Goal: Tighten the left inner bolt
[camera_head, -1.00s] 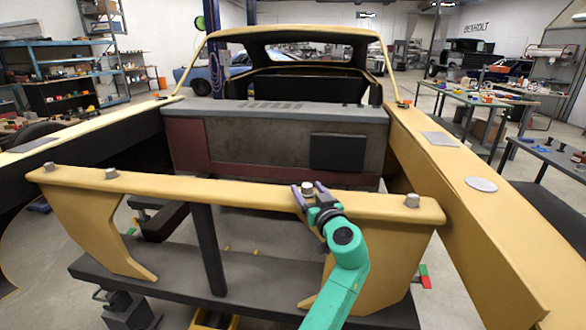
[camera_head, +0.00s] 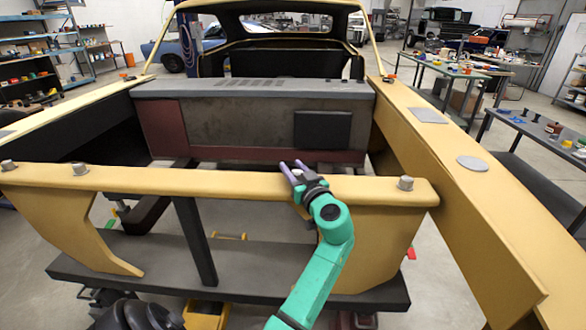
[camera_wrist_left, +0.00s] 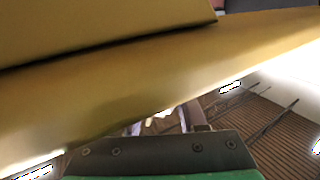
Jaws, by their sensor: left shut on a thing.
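A yellow crossbar (camera_head: 200,183) spans the head view and carries several grey bolts. Two bolts stand on its left part: an outer one (camera_head: 8,166) and an inner one (camera_head: 79,170). Another bolt (camera_head: 406,183) stands near its right end. My left gripper (camera_head: 293,168), with purple fingers on a green arm, is at the bar's top right of the middle. It is shut on the inner bolt there, which the fingers mostly hide. In the left wrist view, the yellow bar (camera_wrist_left: 120,100) fills the middle above the gripper's dark plate; the bolt cannot be made out. My right gripper is not in view.
A yellow side rail (camera_head: 450,170) runs along the right, with flat grey plates on it. A dark lower beam (camera_head: 240,277) lies below the crossbar. A grey panel (camera_head: 250,130) stands behind it. Workbenches (camera_head: 530,125) stand at the far right.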

